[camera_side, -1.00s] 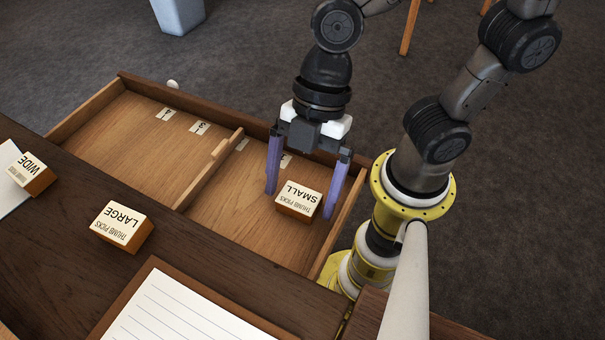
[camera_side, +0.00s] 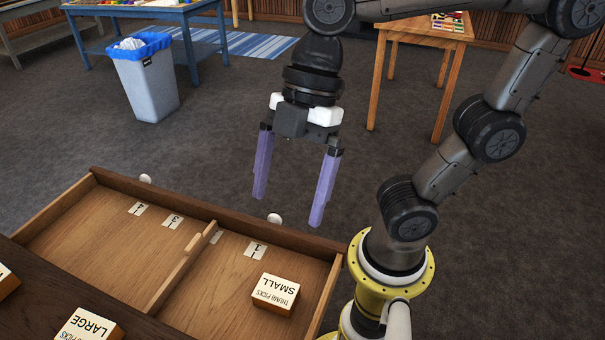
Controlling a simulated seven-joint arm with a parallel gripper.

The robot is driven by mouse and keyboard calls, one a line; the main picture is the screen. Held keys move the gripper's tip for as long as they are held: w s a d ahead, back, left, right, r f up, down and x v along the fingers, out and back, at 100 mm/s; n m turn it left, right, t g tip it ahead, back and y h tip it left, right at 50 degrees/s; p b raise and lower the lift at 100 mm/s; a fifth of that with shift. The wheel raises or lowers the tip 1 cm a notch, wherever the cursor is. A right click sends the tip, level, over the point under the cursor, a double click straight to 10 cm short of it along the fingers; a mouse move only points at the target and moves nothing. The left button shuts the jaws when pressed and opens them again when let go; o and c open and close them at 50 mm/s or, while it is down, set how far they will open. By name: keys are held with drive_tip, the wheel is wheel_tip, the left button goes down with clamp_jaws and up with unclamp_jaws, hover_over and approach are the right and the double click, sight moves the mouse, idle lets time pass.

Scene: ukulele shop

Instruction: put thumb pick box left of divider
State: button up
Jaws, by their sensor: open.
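The thumb pick box marked SMALL (camera_side: 275,293) lies label up in the right compartment of the open drawer (camera_side: 230,215), on its wooden floor. The wooden divider (camera_side: 182,270) runs across the drawer to the left of this box. A second thumb pick box marked LARGE (camera_side: 88,326) sits on the dark desk top, cut by the bottom edge. My gripper (camera_side: 288,212) is open and empty, with its purple fingers pointing down. It hangs above the drawer's far edge, clear of the SMALL box.
The left compartment (camera_side: 95,240) is bare apart from number labels on its floor. Part of another box (camera_side: 6,283) shows at the left edge on the desk.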

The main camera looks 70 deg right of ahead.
drive_tip(key=d+f+m+t+h, duration=0.4)
drive_tip(key=d+m, duration=1)
drive_tip(key=m, duration=0.1)
drive_tip(key=shift+w+m+t, duration=0.3)
drive_tip(key=shift+w, duration=0.05)
